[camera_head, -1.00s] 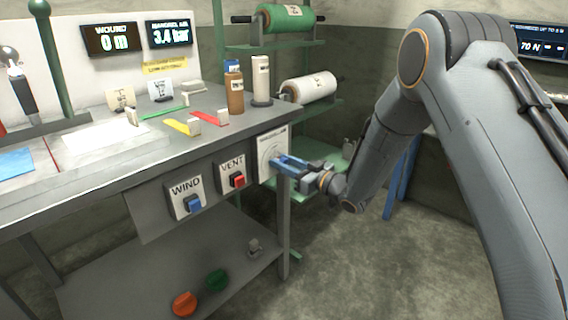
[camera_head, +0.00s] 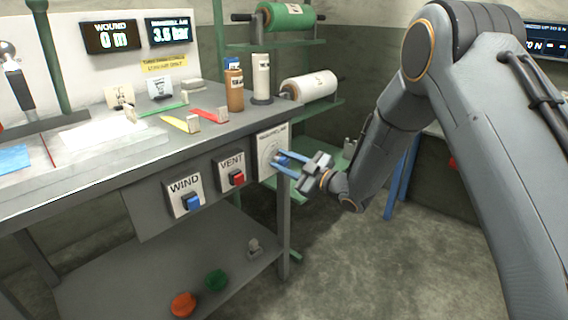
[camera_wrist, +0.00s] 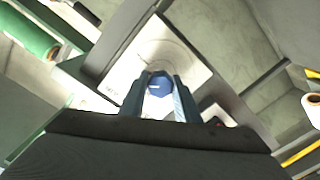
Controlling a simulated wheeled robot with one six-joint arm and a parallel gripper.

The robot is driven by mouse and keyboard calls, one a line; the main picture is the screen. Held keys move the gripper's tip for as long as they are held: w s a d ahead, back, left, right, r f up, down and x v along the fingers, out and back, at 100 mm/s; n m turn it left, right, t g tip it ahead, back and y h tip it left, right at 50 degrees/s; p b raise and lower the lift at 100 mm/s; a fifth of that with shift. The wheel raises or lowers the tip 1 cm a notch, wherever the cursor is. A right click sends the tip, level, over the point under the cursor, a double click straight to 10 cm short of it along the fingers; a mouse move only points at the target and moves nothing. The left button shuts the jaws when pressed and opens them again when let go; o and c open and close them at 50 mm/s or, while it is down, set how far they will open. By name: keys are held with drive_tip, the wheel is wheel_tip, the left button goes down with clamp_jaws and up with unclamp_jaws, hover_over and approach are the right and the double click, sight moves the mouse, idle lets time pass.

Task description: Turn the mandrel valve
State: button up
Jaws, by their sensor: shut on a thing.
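The mandrel valve is a blue knob (camera_wrist: 159,86) on a white dial plate (camera_head: 266,140) at the bench's right front corner. In the wrist view the knob sits between the two blue fingers of my gripper (camera_wrist: 160,94), which are shut on it. In the head view my gripper (camera_head: 285,163) reaches the plate from the right and its fingers cover much of the knob. The mandrel air display (camera_head: 169,31) at the back of the bench seems to read 3.5 bar.
Left of the valve plate are the VENT panel (camera_head: 232,172) with a red button and the WIND panel (camera_head: 186,195) with a blue button. A green shelf rack (camera_head: 318,108) with rolls stands behind.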

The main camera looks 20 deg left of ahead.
drive_tip(key=n+b, duration=0.1)
drive_tip(key=n, duration=0.4)
drive_tip(key=shift+f+n+b, duration=0.15)
drive_tip(key=shift+n+b, duration=0.15)
drive_tip(key=shift+b, duration=0.1)
drive_tip(key=n+b, duration=0.2)
drive_tip(key=n, duration=0.3)
drive_tip(key=shift+s+n, duration=0.1)
drive_tip(key=shift+n, duration=0.2)
drive_tip(key=o, duration=1)
drive_tip(key=shift+o, duration=0.2)
drive_tip(key=v, duration=0.7)
drive_tip(key=shift+s+d, duration=0.15)
drive_tip(key=shift+d, duration=0.15)
